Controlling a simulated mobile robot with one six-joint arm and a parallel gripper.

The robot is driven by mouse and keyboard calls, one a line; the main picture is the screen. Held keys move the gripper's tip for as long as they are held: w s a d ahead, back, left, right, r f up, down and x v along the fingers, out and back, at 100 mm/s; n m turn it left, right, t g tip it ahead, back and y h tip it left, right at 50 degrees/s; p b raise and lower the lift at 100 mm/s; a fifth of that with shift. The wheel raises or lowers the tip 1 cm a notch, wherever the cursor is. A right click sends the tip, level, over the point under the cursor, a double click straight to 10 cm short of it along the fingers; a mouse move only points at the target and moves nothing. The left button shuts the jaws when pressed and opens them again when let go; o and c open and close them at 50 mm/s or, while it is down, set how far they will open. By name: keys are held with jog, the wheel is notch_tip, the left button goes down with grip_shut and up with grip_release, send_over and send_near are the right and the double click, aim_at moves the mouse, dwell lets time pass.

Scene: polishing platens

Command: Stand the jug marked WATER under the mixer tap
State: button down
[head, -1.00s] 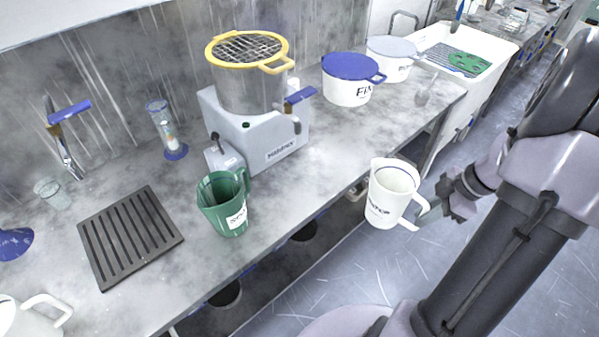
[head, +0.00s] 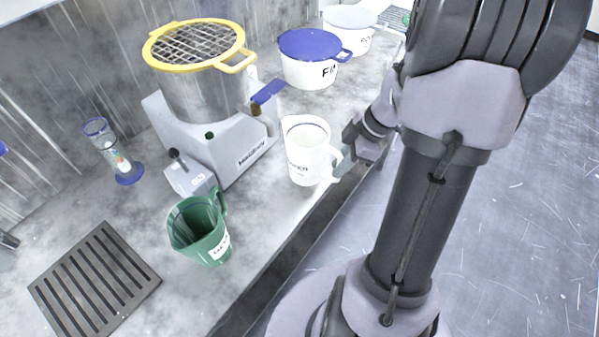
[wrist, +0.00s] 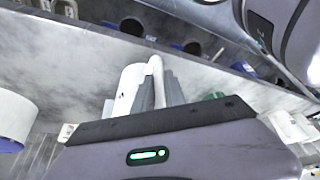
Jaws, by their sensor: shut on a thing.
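The white jug (head: 305,165) has dark lettering, partly readable, that ends like WATER. It is upright over the bench's front edge, right of the mixer (head: 215,140); I cannot tell whether it touches the bench. My gripper (head: 343,164) is shut on its handle from the right. In the wrist view the fingers (wrist: 157,92) close around the white jug's handle (wrist: 156,72). The mixer tap (head: 262,100), with a blue lever, sticks out of the mixer's right side, left of and behind the jug. The jug is not under it.
A green jug (head: 200,232) stands on the bench (head: 75,215) in front of the mixer, near a dark slatted mat (head: 95,280). A glass cylinder with blue base (head: 127,172) stands left. A blue-lidded pot (head: 310,70) and a white-lidded pot (head: 350,40) stand behind the jug.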

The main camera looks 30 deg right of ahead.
jog(key=w+a+f+b, duration=0.2)
jog(key=w+a+f, duration=0.1)
jog(key=w+a, duration=0.2)
jog(key=shift+a+f, duration=0.3)
jog(key=shift+a, duration=0.45)
jog(key=shift+f+b, duration=0.2)
jog(key=shift+b, duration=0.2)
jog(key=c, duration=1.4)
grip_release()
jog(key=shift+r, duration=0.1)
jog(key=shift+o, duration=0.2)
